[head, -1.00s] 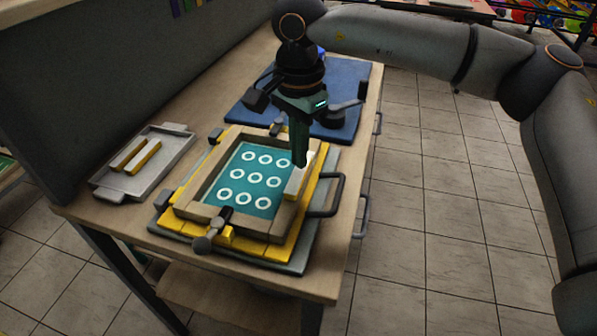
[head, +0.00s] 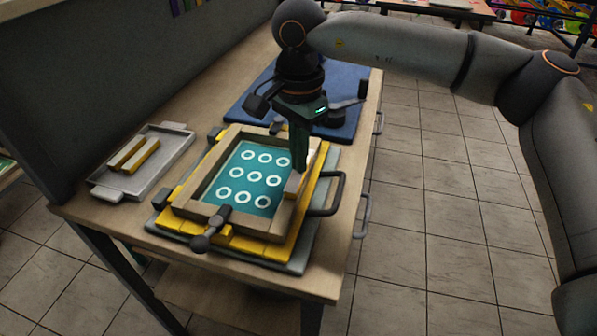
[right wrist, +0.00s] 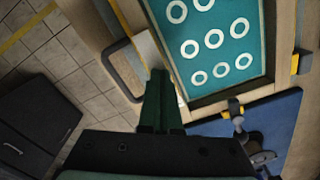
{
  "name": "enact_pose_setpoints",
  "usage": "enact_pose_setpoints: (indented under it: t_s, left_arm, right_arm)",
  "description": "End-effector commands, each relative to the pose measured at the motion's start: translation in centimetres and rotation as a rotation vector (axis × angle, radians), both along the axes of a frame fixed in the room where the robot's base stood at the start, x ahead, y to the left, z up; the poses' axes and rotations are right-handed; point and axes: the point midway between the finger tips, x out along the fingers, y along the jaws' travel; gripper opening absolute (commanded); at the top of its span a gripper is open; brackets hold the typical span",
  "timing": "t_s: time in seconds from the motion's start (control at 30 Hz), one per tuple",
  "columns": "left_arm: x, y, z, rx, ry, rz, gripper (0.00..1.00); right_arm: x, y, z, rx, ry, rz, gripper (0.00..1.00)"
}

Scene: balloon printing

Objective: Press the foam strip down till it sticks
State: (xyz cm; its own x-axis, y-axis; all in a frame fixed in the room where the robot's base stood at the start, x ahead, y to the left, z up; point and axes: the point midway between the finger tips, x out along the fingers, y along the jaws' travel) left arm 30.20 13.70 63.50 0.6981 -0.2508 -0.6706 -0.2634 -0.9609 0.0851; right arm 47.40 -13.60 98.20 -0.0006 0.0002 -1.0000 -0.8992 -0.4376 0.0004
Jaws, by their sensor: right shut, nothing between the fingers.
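The pale foam strip (head: 291,188) lies along the right side of the wooden screen frame (head: 196,209), beside the teal mesh with white rings (head: 235,188). In the right wrist view the strip (right wrist: 147,46) shows just beyond the fingertips. My right gripper (head: 299,168) points straight down with its fingers shut and empty. Its tips are at the strip and seem to touch its top, covering part of it. The gripper also shows in the right wrist view (right wrist: 159,73). My left gripper is not in view.
A blue mat (head: 352,100) lies behind the frame. A dark clamp (head: 208,232) sits at the frame's front. A dark handle (head: 338,190) sticks out at its right.

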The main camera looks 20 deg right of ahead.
Motion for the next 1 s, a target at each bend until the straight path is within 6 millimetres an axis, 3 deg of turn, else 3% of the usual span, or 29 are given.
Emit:
enact_pose_setpoints:
  t_s: [1.0]
  left_arm:
    - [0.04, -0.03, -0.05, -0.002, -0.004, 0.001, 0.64]
  right_arm:
    - [-0.09, -0.05, -0.76, -0.004, 0.005, 0.000, 0.00]
